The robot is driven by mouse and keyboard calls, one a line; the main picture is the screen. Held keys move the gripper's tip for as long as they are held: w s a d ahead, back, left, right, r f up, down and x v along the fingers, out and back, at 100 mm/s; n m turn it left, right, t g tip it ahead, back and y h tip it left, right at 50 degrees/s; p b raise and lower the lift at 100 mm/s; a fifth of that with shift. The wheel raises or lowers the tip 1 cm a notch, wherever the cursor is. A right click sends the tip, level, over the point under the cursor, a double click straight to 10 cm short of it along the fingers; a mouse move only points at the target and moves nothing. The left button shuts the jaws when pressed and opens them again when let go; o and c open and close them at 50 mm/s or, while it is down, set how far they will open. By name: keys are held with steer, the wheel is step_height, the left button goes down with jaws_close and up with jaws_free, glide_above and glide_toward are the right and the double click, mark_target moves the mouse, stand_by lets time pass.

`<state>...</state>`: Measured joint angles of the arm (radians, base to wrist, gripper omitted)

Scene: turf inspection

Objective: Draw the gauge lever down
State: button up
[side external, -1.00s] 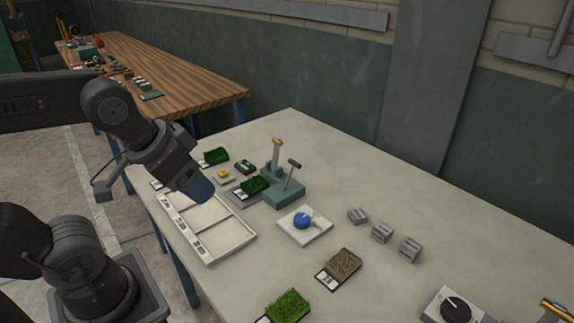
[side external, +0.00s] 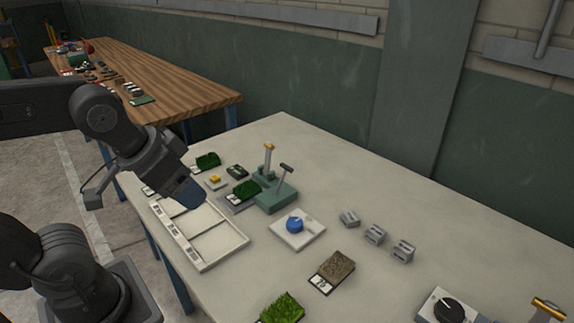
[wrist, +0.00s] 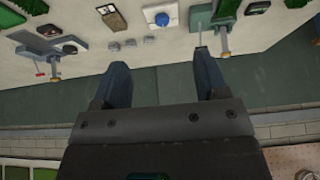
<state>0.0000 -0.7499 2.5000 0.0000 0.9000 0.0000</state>
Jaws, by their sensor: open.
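The gauge is a green block (side external: 275,198) with an upright post capped in gold and a thin lever (side external: 284,178) with a dark crossbar handle. The lever stands raised, leaning slightly to the right. In the wrist view the gauge (wrist: 228,12) is at the top, right of centre, with its lever (wrist: 200,35) near the right finger in the picture. My gripper (wrist: 162,80) is open, with nothing between its fingers. In the side view its blue fingers (side external: 188,193) are above the tray's far-left part, left of the gauge and apart from it.
A turf sample (side external: 243,189) lies close left of the gauge. A white plate with a blue knob (side external: 295,225) sits in front. A white divided tray (side external: 228,252) lies below my gripper. Several grey blocks (side external: 374,235) stand to the right.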

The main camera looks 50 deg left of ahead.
steer(key=shift+r, duration=0.1)
steer(key=shift+c, duration=0.9)
steer(key=w+r+n, duration=0.1)
steer(key=w, duration=0.1)
steer(key=w+r+n+g, duration=0.1)
steer(key=w+r, duration=0.1)
steer(key=w, duration=0.1)
steer(key=w+a+r+n, duration=0.1)
steer(key=w+r, duration=0.1)
steer(key=w, duration=0.1)
steer(key=shift+a+r+n+g, duration=0.1)
steer(key=shift+r+n+g, duration=0.05)
steer(key=shift+n+g, duration=0.15)
steer(key=c, duration=0.3)
steer(key=n+g, duration=0.6)
steer(key=n, duration=0.8)
glide_above(288, 168)
steer(key=w, duration=0.3)
step_height(288, 168, down, 9)
steer(key=shift+c, duration=0.2)
steer(key=s+f, duration=0.1)
steer(key=f, duration=0.8)
steer(key=s+f, duration=0.1)
steer(key=f, duration=0.3)
steer(key=shift+s+a+f, duration=0.25)
steer(key=shift+s+f, duration=0.05)
steer(key=shift+c, duration=0.5)
steer(key=shift+w, duration=0.1)
jaws_close()
